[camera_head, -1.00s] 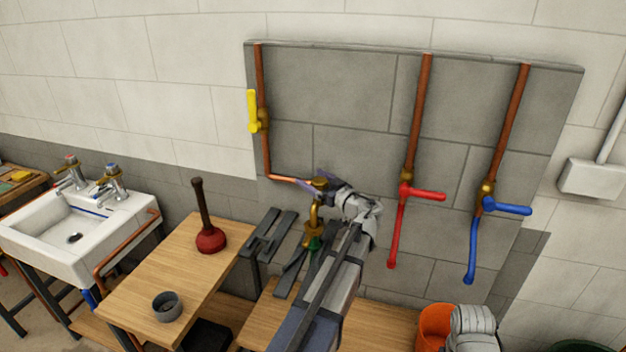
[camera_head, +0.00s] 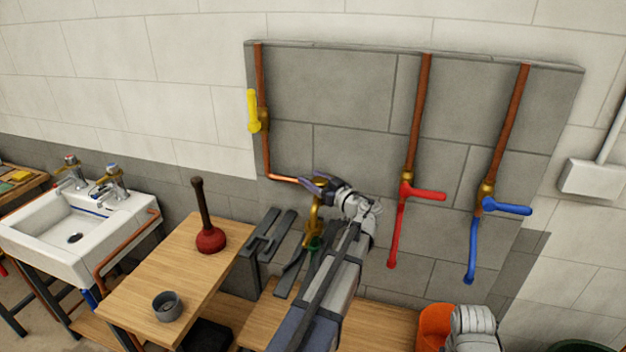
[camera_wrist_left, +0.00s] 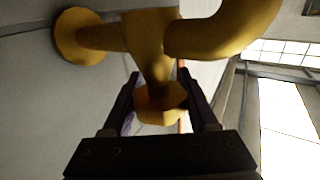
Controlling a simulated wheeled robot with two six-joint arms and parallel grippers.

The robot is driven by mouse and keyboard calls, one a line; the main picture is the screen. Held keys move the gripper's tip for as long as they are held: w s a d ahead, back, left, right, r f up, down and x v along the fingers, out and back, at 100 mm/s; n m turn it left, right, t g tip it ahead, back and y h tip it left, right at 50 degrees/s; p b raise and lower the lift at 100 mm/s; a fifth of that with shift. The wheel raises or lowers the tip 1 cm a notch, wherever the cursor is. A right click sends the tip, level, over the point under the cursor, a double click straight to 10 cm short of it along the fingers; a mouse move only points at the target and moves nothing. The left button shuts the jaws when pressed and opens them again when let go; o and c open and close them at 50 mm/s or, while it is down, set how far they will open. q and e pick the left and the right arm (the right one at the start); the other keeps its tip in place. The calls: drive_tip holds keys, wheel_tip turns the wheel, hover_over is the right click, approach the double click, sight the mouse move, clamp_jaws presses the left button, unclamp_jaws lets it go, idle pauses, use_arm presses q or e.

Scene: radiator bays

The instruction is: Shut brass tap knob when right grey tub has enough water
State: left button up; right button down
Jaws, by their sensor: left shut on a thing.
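The brass tap (camera_head: 314,218) stands out from the grey wall panel at the end of a copper pipe, partly covered by my arm. My left gripper (camera_head: 318,187) is at its top. In the left wrist view the fingers are shut on the brass tap knob (camera_wrist_left: 160,103), one on each side, with the tap body (camera_wrist_left: 150,45) beyond. A small grey tub (camera_head: 167,306) stands on the left wooden bench. I cannot make out a second grey tub or any water; my left arm hides much of the area below the tap.
A red plunger (camera_head: 211,240) stands on the left bench. A yellow lever (camera_head: 252,110), red lever (camera_head: 424,193) and blue lever (camera_head: 508,208) sit on copper pipes. A white sink (camera_head: 75,235) is at left. An orange bucket (camera_head: 434,325) is at lower right.

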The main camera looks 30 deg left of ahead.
use_arm(q)
drive_tip(key=shift+c, duration=0.5)
drive_tip(key=shift+t, duration=0.3)
drive_tip(key=m+t+h, duration=0.1)
drive_tip(key=m+t, duration=0.1)
drive_tip(key=shift+d+t, duration=0.1)
drive_tip(key=shift+t, duration=0.2)
drive_tip(key=shift+w+d+m+t+h, duration=0.15)
drive_tip(key=shift+w+m+t+h, duration=0.1)
drive_tip(key=shift+m+t+h, duration=0.7)
drive_tip(key=shift+w+d+m+t+h, duration=0.15)
drive_tip(key=shift+w+m+t+h, duration=0.05)
drive_tip(key=shift+m+t+h, duration=0.75)
drive_tip(key=shift+w+d+m+t+h, duration=0.15)
drive_tip(key=shift+w+m+t+h, duration=0.1)
drive_tip(key=shift+m+t+h, duration=0.7)
drive_tip(key=shift+h, duration=0.25)
drive_tip(key=o, duration=1.4)
drive_tip(key=shift+c, duration=0.2)
